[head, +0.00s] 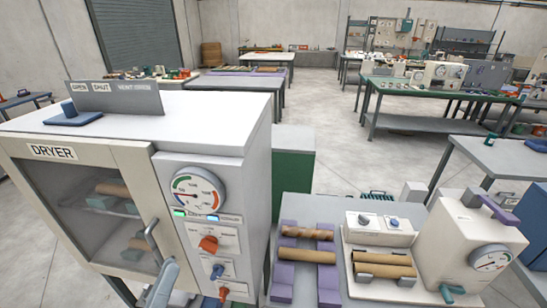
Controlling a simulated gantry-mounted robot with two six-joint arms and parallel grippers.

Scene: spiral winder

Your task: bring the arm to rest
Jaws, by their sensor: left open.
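My left gripper (163,285) shows only in small part at the bottom edge of the head view, as a pale grey-blue shape below the dryer's door handle (152,243). It is open, and I see nothing held in it. The rest of it is cut off by the frame. My right gripper is not in view. The white dryer (215,135) fills the left, with its glass door closed. Brown tubes on teal blocks show dimly behind the glass.
Right of the dryer, a grey table (330,206) holds brown tubes (308,256) on purple supports, a white fixture with tubes (384,264) and a white machine with a dial (457,240). More workbenches (420,95) stand behind. Open floor (345,150) lies between.

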